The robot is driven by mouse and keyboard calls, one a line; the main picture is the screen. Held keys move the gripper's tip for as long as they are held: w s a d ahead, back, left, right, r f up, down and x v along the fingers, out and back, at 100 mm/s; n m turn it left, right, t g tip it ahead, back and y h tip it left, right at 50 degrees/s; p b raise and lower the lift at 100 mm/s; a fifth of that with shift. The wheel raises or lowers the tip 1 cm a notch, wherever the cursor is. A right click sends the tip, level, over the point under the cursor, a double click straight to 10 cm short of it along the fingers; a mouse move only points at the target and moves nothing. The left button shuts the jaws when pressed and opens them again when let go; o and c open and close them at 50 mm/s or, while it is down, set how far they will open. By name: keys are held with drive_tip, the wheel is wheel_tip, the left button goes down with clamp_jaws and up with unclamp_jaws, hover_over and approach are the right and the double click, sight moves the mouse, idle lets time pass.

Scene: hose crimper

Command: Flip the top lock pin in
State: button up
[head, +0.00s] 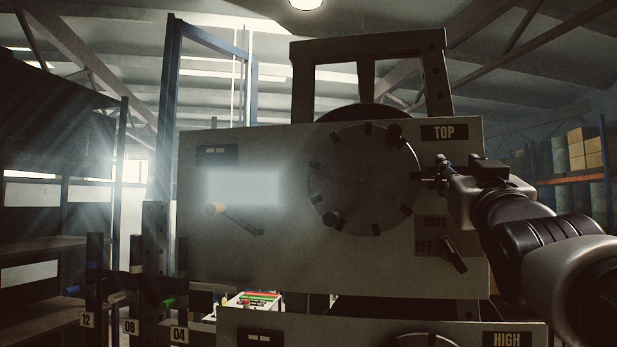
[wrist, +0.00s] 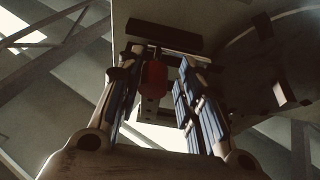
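The machine's upper panel (head: 270,265) carries a large round dial (head: 362,185) with dark notches and a "TOP" label (head: 444,132) at its upper right. My gripper (head: 440,168) is at the dial's right edge, just below that label, and covers what is there. In the wrist view, a small red piece (wrist: 154,78), apparently the top lock pin, sits between the two fingers of my gripper (wrist: 160,60). The fingers are apart, with a visible gap on each side of the red piece. Whether the pin is in or out cannot be told.
A switch (head: 454,254) marked "OFF" is below my gripper. A lever (head: 240,221) with a pale knob is at the panel's left. A lower panel labelled "HIGH" (head: 506,339) stands beneath. Numbered posts (head: 130,327) are at the lower left, and shelves with boxes (head: 586,148) at the right.

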drive_tip(key=shift+o, duration=0.2)
drive_tip(key=shift+d, duration=0.15)
drive_tip(key=v, duration=1.2)
drive_tip(key=shift+f, duration=0.1)
drive_tip(key=a+f+g+y+b, duration=0.2)
drive_tip(key=f+g+b, duration=0.3)
drive_tip(key=f, duration=1.3)
drive_tip(key=a+f+g+y+b, duration=0.2)
drive_tip(key=f+b, duration=0.5)
drive_tip(key=f, duration=1.2)
drive_tip(key=s+a+f+n+g+b, duration=0.1)
drive_tip(key=s+f, duration=0.4)
drive_tip(key=f, duration=0.5)
drive_tip(key=s+a+f+n+g+y+b, duration=0.1)
drive_tip(key=s+a+f+g+b, duration=0.3)
drive_tip(key=f, duration=0.7)
drive_tip(key=s+a+f+n+g+y+b, duration=0.1)
drive_tip(key=s+f+g+b, duration=0.4)
drive_tip(key=f, duration=0.6)
drive_tip(key=shift+s+a+f+b, duration=0.15)
drive_tip(key=shift+s+a+b, duration=0.5)
drive_tip(key=shift+s, duration=0.1)
